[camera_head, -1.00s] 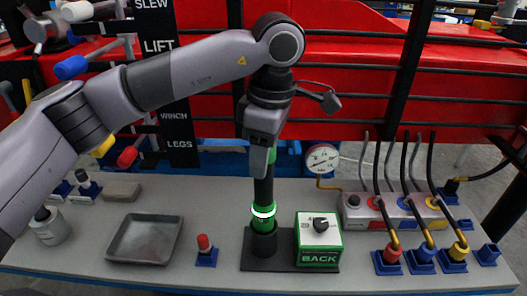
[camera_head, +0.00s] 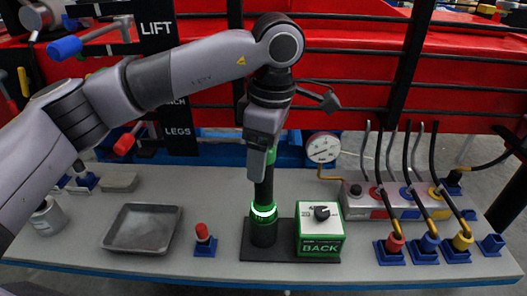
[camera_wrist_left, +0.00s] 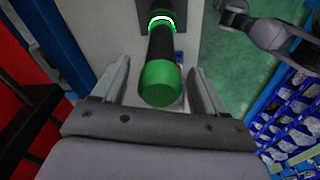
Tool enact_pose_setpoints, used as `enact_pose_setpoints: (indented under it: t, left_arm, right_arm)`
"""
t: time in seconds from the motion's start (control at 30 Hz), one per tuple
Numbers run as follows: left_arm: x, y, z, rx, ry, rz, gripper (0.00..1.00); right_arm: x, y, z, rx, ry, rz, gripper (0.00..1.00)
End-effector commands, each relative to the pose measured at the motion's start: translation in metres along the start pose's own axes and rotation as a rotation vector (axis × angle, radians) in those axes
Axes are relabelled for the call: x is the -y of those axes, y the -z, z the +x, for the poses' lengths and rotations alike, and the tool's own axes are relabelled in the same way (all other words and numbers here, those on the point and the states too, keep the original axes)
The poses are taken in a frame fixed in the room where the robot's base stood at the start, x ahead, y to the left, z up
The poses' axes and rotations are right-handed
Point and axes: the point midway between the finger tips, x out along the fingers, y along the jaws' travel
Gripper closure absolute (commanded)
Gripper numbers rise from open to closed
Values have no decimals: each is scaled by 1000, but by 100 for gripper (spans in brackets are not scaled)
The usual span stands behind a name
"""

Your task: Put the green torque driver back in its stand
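The green torque driver (camera_head: 263,190), black with green bands and a lit ring, stands upright with its lower end in the round cup of its black stand (camera_head: 263,236). My left gripper (camera_head: 261,165) is around its upper part. In the left wrist view, the driver's green end (camera_wrist_left: 160,85) lies between the spread fingers of my left gripper (camera_wrist_left: 158,68), with a gap visible on both sides. The cup's inside is hidden. My right gripper (camera_wrist_left: 234,14) seems to show small and dark at the top of the left wrist view; its fingers are unclear.
A green-and-white box (camera_head: 320,230) marked BACK sits right of the cup. A red-topped piece in a blue holder (camera_head: 204,241) and a grey tray (camera_head: 143,228) are to the left. A gauge (camera_head: 322,147) and cabled connectors (camera_head: 428,242) are to the right.

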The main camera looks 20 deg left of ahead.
Motion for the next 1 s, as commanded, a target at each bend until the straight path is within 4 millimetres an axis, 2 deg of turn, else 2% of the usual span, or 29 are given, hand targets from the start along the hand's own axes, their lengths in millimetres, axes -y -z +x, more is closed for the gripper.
enact_pose_setpoints:
  t: [0.47,1.0]
  left_arm:
    - [0,0,1,-2,5,0,26]
    - [0,0,-41,-3,3,0,26]
  right_arm:
    - [0,2,-1,-4,0,-2,0]
    - [-1,26,-18,-5,-2,-2,0]
